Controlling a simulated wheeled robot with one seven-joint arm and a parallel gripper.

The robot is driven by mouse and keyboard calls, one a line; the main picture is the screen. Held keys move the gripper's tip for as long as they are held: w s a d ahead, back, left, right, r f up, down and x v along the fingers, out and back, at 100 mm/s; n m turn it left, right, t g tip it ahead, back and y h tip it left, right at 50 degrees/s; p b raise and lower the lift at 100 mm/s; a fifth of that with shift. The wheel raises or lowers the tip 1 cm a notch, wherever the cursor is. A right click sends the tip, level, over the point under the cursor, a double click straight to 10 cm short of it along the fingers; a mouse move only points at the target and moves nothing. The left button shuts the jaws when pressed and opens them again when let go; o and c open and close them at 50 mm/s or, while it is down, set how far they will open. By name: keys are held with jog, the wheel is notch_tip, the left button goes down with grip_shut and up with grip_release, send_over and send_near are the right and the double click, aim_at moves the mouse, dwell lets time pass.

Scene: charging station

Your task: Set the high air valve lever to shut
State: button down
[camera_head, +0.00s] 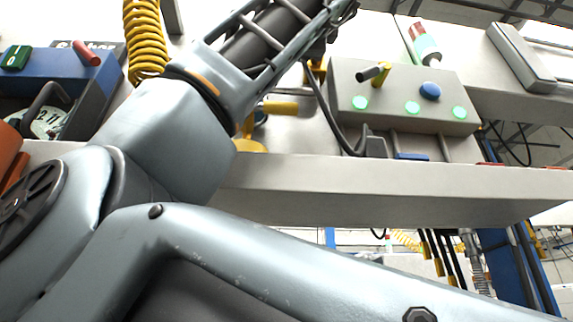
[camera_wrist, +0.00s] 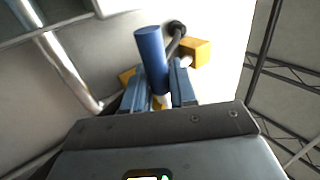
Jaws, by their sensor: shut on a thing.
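In the wrist view, a lever with a blue cylindrical handle (camera_wrist: 152,52) stands between the two fingers of my gripper (camera_wrist: 159,84). The fingers are shut on it, and the handle's end sticks out past them, slightly tilted. Yellow valve parts (camera_wrist: 196,51) show behind and beside the fingers, with a dark rod and knob close by. I take this as the high air valve; its markings are not visible. In the head view my arm runs up to the top edge, and the gripper and this valve are out of sight there.
In the head view, a grey button box (camera_head: 395,95) with green and blue buttons sits on a shelf (camera_head: 370,190). A lower yellow valve (camera_head: 250,143) is partly hidden by my arm. A coiled yellow hose (camera_head: 145,40) hangs left. A metal pipe (camera_wrist: 66,67) runs left in the wrist view.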

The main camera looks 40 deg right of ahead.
jog(key=shift+m, duration=0.3)
jog(key=c, duration=1)
grip_release()
jog(key=shift+c, duration=0.2)
jog(key=shift+f, duration=0.15)
